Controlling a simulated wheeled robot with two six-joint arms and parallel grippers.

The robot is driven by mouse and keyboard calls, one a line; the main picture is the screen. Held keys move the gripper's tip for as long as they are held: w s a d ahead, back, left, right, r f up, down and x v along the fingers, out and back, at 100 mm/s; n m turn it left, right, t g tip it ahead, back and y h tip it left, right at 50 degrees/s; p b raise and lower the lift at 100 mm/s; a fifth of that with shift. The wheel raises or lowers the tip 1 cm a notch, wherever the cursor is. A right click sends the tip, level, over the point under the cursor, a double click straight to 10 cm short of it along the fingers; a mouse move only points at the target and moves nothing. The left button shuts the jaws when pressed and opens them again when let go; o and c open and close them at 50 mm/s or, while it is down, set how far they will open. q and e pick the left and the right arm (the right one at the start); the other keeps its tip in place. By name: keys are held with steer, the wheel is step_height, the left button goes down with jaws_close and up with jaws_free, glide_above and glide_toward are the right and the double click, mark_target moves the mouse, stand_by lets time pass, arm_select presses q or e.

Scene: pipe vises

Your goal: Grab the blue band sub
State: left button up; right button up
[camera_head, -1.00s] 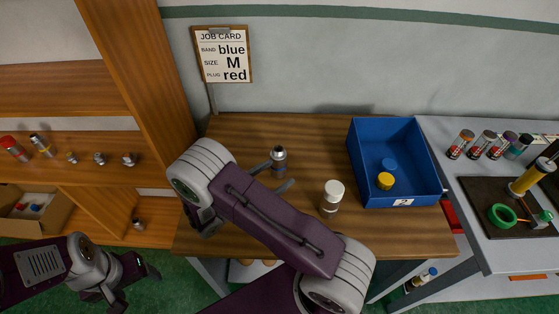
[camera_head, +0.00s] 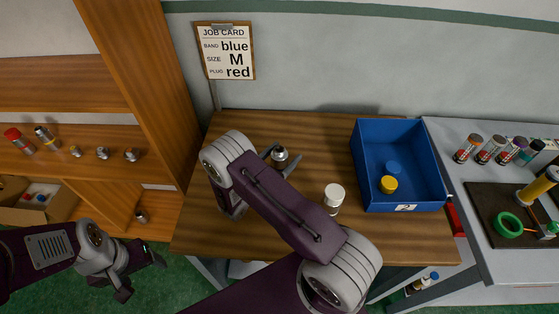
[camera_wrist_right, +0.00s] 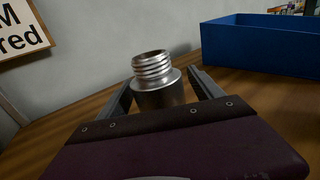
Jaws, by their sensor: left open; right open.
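A short grey metal fitting (camera_head: 280,154) with a threaded top stands upright on the wooden table. In the right wrist view the fitting (camera_wrist_right: 157,82) stands between the fingers of my right gripper (camera_wrist_right: 160,92), which is open around it. I cannot tell whether the fingers touch it. No blue band shows on its visible part; the lower part is hidden behind the gripper. My left gripper (camera_head: 142,272) is open and empty at the lower left, over the green floor. Several banded cylinders (camera_head: 491,149) stand on the grey bench at the right; their band colours are hard to tell.
A white-capped cylinder (camera_head: 333,197) stands right of my right arm. A blue bin (camera_head: 437,178) holds a yellow and a blue round piece. A job card (camera_head: 226,52) reads blue, M, red. Shelves (camera_head: 70,170) at the left hold small fittings. The table's front right is clear.

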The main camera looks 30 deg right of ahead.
steer(key=shift+w+d, duration=0.1)
steer(key=shift+d, duration=0.15)
jaws_close()
steer(key=shift+r, duration=0.1)
